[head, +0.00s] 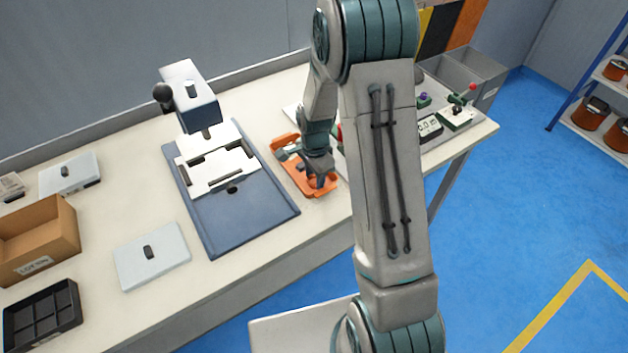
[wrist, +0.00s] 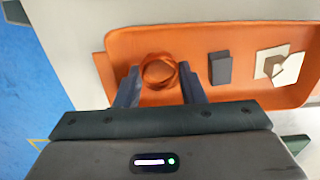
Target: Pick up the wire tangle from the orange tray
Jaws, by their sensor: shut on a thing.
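The orange tray (head: 327,190) lies on the workbench in the head view, and its rim fills much of the wrist view (wrist: 210,35). The wire tangle (wrist: 160,58) is a small copper-coloured loop near the left end of the tray in the wrist view. My gripper (wrist: 158,88) reaches down into the tray with a finger on each side of the tangle and is shut on it. In the head view my gripper (head: 318,180) is over the front part of the tray, and the tangle is hard to make out there.
A dark block (wrist: 220,69) and a white piece with a brown part (wrist: 278,66) lie in the tray, right of my gripper. A blue-based press (head: 235,215) stands left of the tray. A green-based device (head: 456,115) stands to the right.

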